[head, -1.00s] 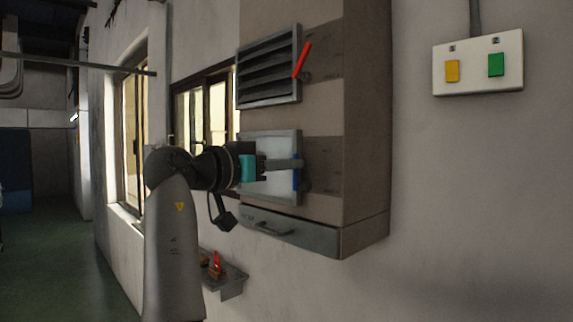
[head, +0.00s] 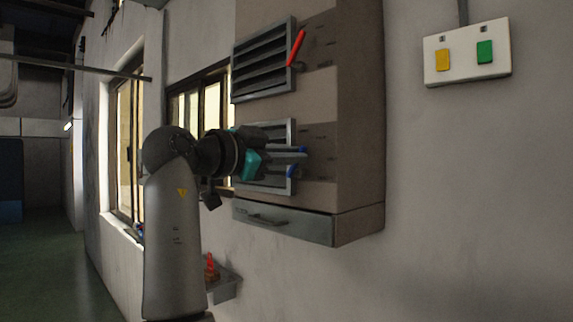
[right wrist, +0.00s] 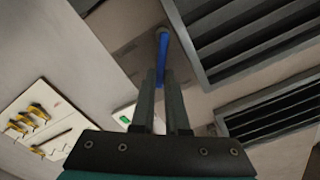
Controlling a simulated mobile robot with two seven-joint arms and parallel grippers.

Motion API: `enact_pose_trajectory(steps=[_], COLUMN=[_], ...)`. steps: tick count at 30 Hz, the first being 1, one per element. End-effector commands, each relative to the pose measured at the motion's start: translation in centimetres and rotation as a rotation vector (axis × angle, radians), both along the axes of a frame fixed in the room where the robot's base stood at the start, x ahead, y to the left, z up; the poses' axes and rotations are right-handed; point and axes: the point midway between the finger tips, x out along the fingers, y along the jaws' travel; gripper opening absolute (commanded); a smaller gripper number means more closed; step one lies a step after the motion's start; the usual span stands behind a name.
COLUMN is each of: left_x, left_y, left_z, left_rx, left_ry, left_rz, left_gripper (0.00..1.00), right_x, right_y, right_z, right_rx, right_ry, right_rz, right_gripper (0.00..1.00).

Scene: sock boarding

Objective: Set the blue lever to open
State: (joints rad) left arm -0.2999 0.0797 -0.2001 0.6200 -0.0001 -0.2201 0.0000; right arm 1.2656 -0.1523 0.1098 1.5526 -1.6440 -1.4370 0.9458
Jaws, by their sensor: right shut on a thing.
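The blue lever (head: 291,172) is on the front of the wall cabinet, beside the lower louvre (head: 285,132). The louvre's slats stand apart with dark gaps. My right gripper (head: 304,157) is shut on the blue lever, with its fingers tilted. In the right wrist view the lever (right wrist: 162,52) runs between the two fingers (right wrist: 164,75), its round pivot end beyond them. The fingers and wrist hide part of the lever and louvre in the head view. My left gripper is not in view.
A red lever (head: 296,48) sits beside the upper louvre (head: 262,62). A drawer (head: 285,226) is below. A white box (head: 466,52) with yellow and green buttons is on the wall at right. A small shelf (head: 224,290) holds a red-topped object.

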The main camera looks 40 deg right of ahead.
Motion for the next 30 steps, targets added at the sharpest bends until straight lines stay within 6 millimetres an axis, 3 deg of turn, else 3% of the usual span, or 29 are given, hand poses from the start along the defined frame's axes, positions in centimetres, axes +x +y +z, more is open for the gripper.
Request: enact_pose_trajectory(steps=[15,30], left_x=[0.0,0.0], left_y=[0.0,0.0], left_z=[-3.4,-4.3], left_rx=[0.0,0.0], left_ry=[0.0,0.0], left_rz=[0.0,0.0], left_gripper=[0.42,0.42], right_x=[-1.4,-1.7], right_y=[-0.1,-0.1], right_z=[-1.6,-2.1], right_rx=[0.036,0.051], right_ry=[-0.441,-0.615], right_rz=[-0.001,-0.001], right_gripper=[0.0,0.0])
